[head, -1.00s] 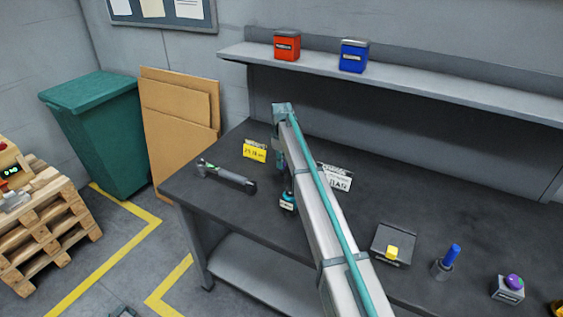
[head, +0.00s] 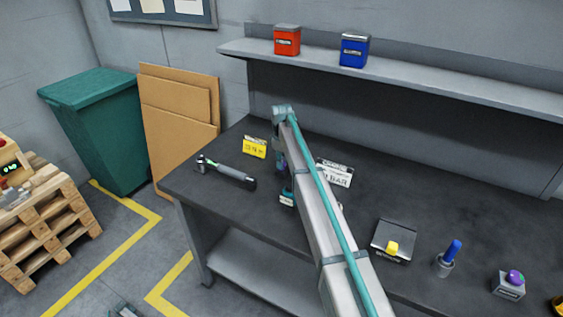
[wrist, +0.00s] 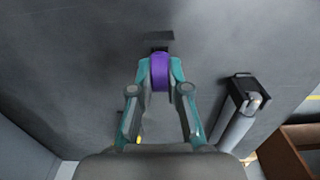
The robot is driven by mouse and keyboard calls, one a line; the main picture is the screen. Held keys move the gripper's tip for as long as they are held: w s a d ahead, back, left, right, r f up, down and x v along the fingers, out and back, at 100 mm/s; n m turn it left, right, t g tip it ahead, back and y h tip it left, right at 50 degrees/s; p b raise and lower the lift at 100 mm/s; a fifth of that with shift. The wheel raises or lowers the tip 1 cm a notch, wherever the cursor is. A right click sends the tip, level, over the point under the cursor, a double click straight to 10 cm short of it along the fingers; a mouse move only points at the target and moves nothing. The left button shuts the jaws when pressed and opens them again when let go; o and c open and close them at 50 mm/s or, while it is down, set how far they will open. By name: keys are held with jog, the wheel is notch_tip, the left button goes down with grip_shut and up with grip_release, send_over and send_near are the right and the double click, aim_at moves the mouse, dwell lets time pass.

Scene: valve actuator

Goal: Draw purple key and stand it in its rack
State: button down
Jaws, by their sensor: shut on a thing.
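In the wrist view, my gripper (wrist: 160,82) is shut on the purple key (wrist: 160,72), whose rounded purple part shows between the fingertips. A small dark block (wrist: 160,40) lies just beyond the key; I cannot tell whether the two touch. The lower part of the key is hidden. In the head view, my own arm covers most of the gripper and the key. A small labelled piece (head: 287,199) shows beside the arm, partly hidden; I cannot tell whether it is the rack.
A shelf (head: 440,82) runs above.

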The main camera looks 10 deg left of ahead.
jog(key=shift+f, duration=0.4)
jog(key=c, duration=1.1)
grip_release()
jog(key=shift+o, duration=0.2)
jog(key=shift+r, duration=0.1)
notch_tip(320, 180, up, 12)
